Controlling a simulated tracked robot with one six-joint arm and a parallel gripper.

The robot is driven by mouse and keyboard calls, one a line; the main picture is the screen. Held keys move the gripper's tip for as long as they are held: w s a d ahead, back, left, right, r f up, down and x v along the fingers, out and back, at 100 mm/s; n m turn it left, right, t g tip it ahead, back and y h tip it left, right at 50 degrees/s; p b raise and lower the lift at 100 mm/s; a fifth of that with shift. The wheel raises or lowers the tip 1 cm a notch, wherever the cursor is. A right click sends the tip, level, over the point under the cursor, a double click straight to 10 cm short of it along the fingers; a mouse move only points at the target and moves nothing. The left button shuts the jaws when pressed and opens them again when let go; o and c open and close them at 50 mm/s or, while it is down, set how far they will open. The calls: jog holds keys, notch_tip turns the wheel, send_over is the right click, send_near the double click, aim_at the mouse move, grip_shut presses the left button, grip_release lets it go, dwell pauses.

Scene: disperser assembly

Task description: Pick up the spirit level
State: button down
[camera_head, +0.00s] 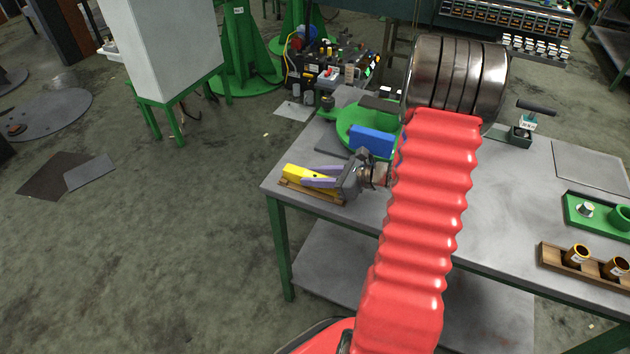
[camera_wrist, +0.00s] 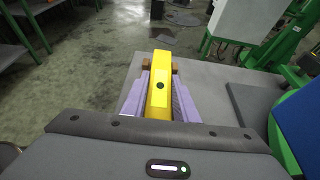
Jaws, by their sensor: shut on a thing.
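The yellow spirit level (camera_head: 296,172) is at the left corner of the workbench, at a wooden holder (camera_head: 313,191). My gripper (camera_head: 320,177) reaches it from the right, with its pale purple fingers on either side of the level. In the wrist view the level (camera_wrist: 161,72) lies lengthwise between the fingers (camera_wrist: 160,100), which are shut on it. Small brown parts of the holder show on both sides of the level's far end. I cannot tell whether the level touches the holder or is just clear of it.
A blue block (camera_head: 371,140) and a green round fixture (camera_head: 355,122) stand just behind my gripper. A green tray (camera_head: 592,214) and a wooden rack (camera_head: 575,264) with brown cups are on the right of the bench (camera_head: 500,205). Open floor lies to the left.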

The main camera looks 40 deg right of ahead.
aim_at(314, 176)
jog(key=shift+r, duration=0.1)
notch_tip(314, 176, up, 10)
jog(key=shift+f, duration=0.1)
dwell(0.7)
dwell(0.4)
